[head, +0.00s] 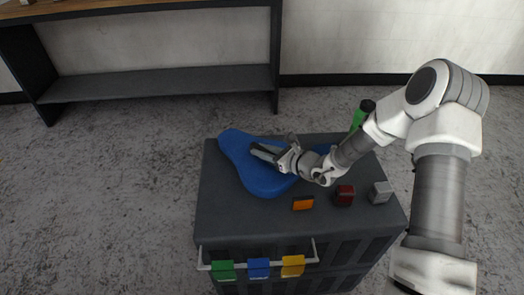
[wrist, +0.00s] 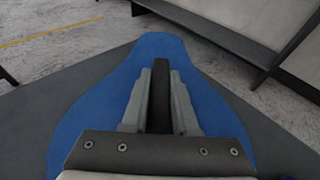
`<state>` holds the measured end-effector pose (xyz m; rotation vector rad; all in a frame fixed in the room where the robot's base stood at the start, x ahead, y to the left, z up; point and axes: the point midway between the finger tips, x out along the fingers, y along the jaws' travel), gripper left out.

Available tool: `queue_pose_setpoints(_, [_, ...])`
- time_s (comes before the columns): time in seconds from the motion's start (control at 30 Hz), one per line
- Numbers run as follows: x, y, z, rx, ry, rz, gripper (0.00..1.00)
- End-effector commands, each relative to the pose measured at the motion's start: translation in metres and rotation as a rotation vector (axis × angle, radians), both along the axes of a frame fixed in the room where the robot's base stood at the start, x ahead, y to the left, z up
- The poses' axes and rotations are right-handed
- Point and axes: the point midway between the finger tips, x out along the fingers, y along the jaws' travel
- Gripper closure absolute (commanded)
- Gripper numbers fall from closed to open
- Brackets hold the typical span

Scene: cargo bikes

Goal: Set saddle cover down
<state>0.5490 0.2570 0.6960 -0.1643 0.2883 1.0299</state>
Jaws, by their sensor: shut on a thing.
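The blue saddle cover (head: 265,184) is over the left part of the dark grey box top (head: 225,222), its narrow end pointing to the back left. I cannot tell whether it rests on the top or hangs just above it. My gripper (head: 254,149) is shut on the saddle cover from above. In the wrist view, the saddle cover (wrist: 100,105) spreads out on both sides beneath my gripper (wrist: 161,65), with its narrow end ahead.
An orange block (head: 303,203), a dark red block (head: 344,195) and a grey block (head: 381,192) sit along the front right. A green bottle (head: 359,116) is at the back right. Another blue thing (head: 324,148) is partly behind my arm. A shelf table (head: 155,83) stands behind.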

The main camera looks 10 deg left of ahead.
Motion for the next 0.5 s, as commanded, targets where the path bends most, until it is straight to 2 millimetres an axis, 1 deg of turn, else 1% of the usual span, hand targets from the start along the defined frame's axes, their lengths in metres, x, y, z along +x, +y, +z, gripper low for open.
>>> queue_pose_setpoints(0.07, [0.0001,0.0002,-0.0040,0.001,-0.001,0.000,1.00])
queue_pose_setpoints(0.1, [0.0000,0.0000,-0.0029,0.000,0.000,0.000,0.67])
queue_pose_setpoints(0.23, [-0.0001,-0.0001,-0.0026,0.000,0.000,0.000,0.44])
queue_pose_setpoints(0.27, [-0.0001,-0.0001,-0.0026,0.000,0.000,0.000,0.43])
queue_pose_setpoints(0.5, [0.0000,-0.0002,-0.0023,0.000,0.000,0.000,0.43])
